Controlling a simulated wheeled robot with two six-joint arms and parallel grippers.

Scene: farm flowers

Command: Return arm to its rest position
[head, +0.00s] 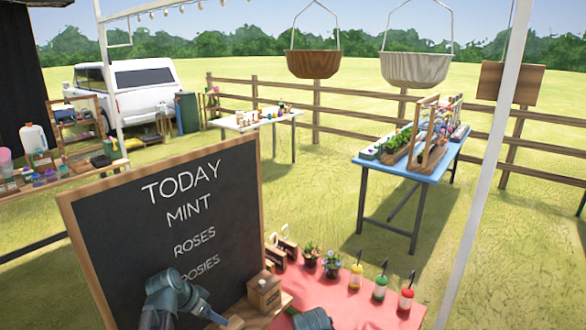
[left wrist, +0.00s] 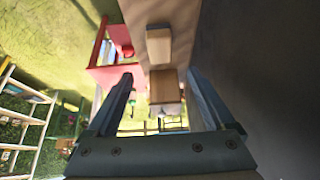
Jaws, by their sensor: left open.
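My left arm comes in at the bottom left of the head view, in front of the chalkboard (head: 135,235). Its gripper is mostly cut off or hidden there. In the left wrist view my left gripper (left wrist: 162,80) is open, its two fingers spread with nothing held between them. A small wooden box (head: 264,292) stands on a wooden ledge by the board. In the left wrist view, box-like wooden shapes (left wrist: 158,45) show beyond and between the fingertips. A blue-grey part at the bottom middle of the head view looks like my right arm; its gripper does not show.
A red table (head: 345,308) holds flower pots (head: 331,264) and several coloured bottles (head: 380,287). A blue table (head: 425,172) with planters stands behind at right. A white post (head: 487,165) rises at right. Open grass lies between the tables.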

